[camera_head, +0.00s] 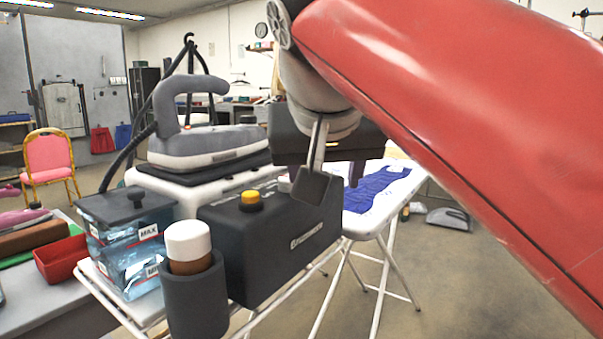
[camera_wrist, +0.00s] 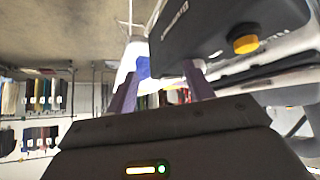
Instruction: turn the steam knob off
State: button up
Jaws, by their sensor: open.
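The black steam box (camera_head: 270,238) stands at the front of a white-framed stand, with a yellow knob (camera_head: 250,200) on its top. In the wrist view the box (camera_wrist: 215,30) and the yellow knob (camera_wrist: 245,44) show at the upper right. My gripper (camera_wrist: 162,70) is open, with two purple fingers apart and nothing between them. The knob lies to the right of the fingers there, clear of them. In the head view my gripper is above the right part of the box; its fingers are mostly hidden. I cannot read the knob's setting.
A grey iron (camera_head: 205,145) rests behind the box. A clear water tank (camera_head: 130,255) and a dark cup holder (camera_head: 196,300) with a white-capped bottle (camera_head: 188,240) stand left and in front. An ironing board (camera_head: 385,210) with blue cloth (camera_head: 375,190) lies right.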

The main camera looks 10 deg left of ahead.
jog(key=s+a+r, duration=0.1)
jog(key=a+r, duration=0.3)
jog(key=a, duration=0.1)
jog(key=shift+y, duration=0.4)
jog(key=b+x, duration=0.1)
jog(key=x, duration=0.6)
jog(key=shift+w+d+b, duration=0.1)
jog(key=shift+d+b, duration=0.1)
jog(key=shift+b, duration=0.2)
jog(key=c, duration=1)
